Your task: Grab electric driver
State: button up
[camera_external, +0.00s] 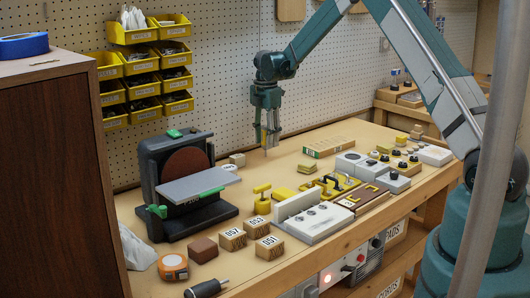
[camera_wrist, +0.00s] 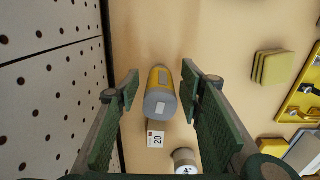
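My gripper (camera_external: 267,145) points straight down over the back of the bench, close to the pegboard. In the wrist view its two green fingers (camera_wrist: 160,85) are spread, with a yellow and grey cylinder (camera_wrist: 161,93) between them. A narrow gap shows on each side of the cylinder, and I see no clear contact. The cylinder may be the electric driver, but I cannot be sure. In the external view the fingers mostly hide it. A dark handled tool with a thin tip (camera_external: 206,288) lies at the front left bench edge; it too could be a driver.
A small block marked 20 (camera_wrist: 156,139) and a labelled cylinder (camera_wrist: 185,160) are close to the fingers. A sander (camera_external: 185,175) stands to the left. Yellow pads (camera_wrist: 272,67) and a yellow-framed board (camera_external: 331,185) lie to the right. The pegboard (camera_external: 225,75) closes off the back.

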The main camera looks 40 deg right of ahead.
jog(key=c, duration=1.1)
jog(key=shift+r, duration=0.15)
jog(key=shift+r, duration=4.85)
